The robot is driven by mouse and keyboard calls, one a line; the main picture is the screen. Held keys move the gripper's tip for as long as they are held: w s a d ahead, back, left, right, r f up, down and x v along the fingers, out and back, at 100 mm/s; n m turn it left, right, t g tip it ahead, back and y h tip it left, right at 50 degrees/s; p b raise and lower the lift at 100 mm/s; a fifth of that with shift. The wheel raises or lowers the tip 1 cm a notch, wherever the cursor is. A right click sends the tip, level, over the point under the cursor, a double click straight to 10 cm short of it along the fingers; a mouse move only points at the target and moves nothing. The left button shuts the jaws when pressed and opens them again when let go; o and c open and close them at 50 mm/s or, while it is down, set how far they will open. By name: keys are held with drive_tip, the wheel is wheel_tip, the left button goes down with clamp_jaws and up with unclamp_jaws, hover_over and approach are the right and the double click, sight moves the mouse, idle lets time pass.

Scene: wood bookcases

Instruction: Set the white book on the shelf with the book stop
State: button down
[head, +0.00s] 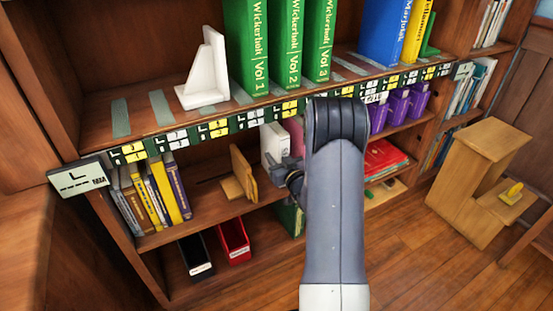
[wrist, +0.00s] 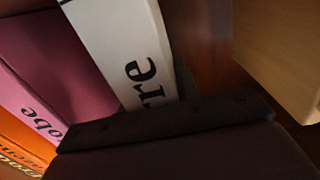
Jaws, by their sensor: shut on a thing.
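The white book (head: 273,142) stands upright on the middle shelf, left of a pink book (head: 296,135). My gripper (head: 284,168) is at its front and shut on it. In the wrist view the white book's spine (wrist: 125,45) with dark letters runs down to my dark gripper (wrist: 170,120), which hides its lower end. A wooden book stop (head: 240,175) stands on the same shelf to the left, apart from the book. A white book stop (head: 206,72) stands on the top shelf, left of green volumes (head: 246,50).
Yellow and grey books (head: 160,195) fill the middle shelf's left end. My arm hides part of the shelves. Black (head: 196,258) and red (head: 234,241) bins sit below. A wooden step stool (head: 480,170) stands on the floor at right. The pink book (wrist: 60,65) is close beside the white one.

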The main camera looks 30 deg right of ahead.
drive_tip(key=c, duration=1)
unclamp_jaws()
drive_tip(key=shift+f, duration=0.1)
drive_tip(key=shift+c, duration=0.2)
drive_tip(key=shift+r, duration=0.25)
drive_tip(key=s+p, duration=0.2)
drive_tip(key=s, duration=1)
drive_tip(key=shift+d, duration=0.2)
drive_tip(key=shift+f, duration=0.1)
